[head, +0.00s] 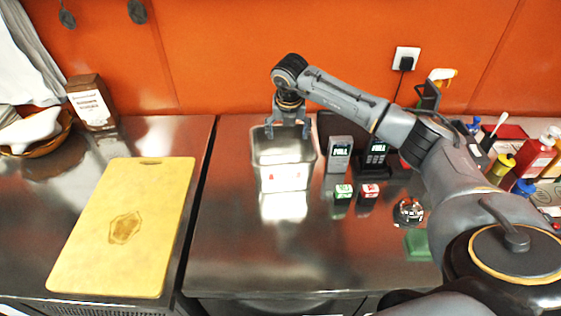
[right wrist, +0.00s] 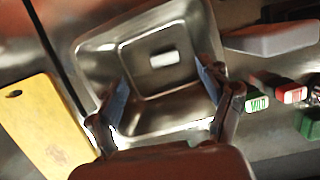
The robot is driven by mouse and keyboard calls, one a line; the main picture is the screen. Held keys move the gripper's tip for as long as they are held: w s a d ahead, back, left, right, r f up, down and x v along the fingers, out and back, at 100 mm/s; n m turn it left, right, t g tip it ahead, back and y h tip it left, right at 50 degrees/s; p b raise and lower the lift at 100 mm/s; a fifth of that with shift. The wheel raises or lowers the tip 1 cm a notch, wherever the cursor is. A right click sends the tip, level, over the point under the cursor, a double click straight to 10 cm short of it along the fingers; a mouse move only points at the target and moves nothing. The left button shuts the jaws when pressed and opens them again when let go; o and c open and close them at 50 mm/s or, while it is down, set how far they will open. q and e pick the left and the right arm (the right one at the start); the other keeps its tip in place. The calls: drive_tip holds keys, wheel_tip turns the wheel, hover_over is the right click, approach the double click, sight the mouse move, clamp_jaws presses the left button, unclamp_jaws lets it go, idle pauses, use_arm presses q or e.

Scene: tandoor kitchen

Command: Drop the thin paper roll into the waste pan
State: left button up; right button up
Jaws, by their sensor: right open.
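The waste pan (head: 268,178) is a square, open metal pan with a label on its front, on the steel counter. My right gripper (head: 288,133) is above the pan, pointing down, with its fingers apart and nothing between them. In the right wrist view, the open right gripper (right wrist: 163,88) frames the waste pan (right wrist: 95,55). A small white cylinder, seemingly the thin paper roll (right wrist: 165,59), shows inside the pan's opening, over its floor and clear of the fingers. In the head view I cannot make out the roll. My left gripper is not in view.
A yellow cutting board (head: 150,190) lies left of the pan. Right of it stand a grey device (head: 339,152), a black card terminal (head: 376,155), and small green (head: 343,191) and red (head: 369,190) boxes. Bottles crowd the far right. The counter before the pan is clear.

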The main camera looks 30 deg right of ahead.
drive_tip(key=v, duration=1.2)
